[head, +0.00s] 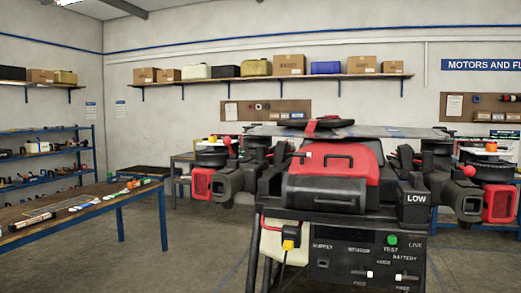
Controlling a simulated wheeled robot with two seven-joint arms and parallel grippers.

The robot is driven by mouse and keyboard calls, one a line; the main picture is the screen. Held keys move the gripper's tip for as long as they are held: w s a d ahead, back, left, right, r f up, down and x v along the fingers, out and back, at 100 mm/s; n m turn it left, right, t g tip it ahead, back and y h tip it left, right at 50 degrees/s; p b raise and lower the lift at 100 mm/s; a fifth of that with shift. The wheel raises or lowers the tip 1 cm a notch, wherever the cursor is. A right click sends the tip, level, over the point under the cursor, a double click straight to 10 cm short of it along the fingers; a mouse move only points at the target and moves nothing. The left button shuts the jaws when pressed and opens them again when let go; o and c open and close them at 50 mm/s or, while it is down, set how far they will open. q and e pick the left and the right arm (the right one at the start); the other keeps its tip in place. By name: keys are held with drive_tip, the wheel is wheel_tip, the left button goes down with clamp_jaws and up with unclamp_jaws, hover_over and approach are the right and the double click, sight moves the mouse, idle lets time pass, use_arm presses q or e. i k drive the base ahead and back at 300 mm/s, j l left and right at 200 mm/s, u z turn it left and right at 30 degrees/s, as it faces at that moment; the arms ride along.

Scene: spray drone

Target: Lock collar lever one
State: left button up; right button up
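The spray drone (331,185), with a red and black body, sits on a dark stand right of centre. A dark grey square-ended arm part (228,183) shows on its left, and a similar one (466,200) on its right. A small lever with a red knob (227,141) stands up at the left side, and another red knob (469,171) shows at the right side. I cannot tell which is collar lever one, nor whether either is locked. Parts of the collars are hidden behind the arm parts. Neither of my grippers is in view.
A workbench (75,212) with tools stands at the left. Floor (180,250) between bench and stand is clear.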

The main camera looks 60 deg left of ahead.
sight(227, 141)
drive_tip(key=k+j, duration=0.1)
drive_tip(key=j, duration=1.25)
drive_tip(key=k+j+u, duration=0.15)
drive_tip(key=j, duration=1.2)
drive_tip(key=i+j, duration=0.1)
drive_tip(key=j, duration=0.3)
drive_tip(key=i+j, duration=0.15)
drive_tip(key=j, duration=0.3)
drive_tip(key=i+j, duration=0.1)
drive_tip(key=j, duration=0.3)
drive_tip(key=i+j+u, duration=0.1)
drive_tip(key=j, duration=0.35)
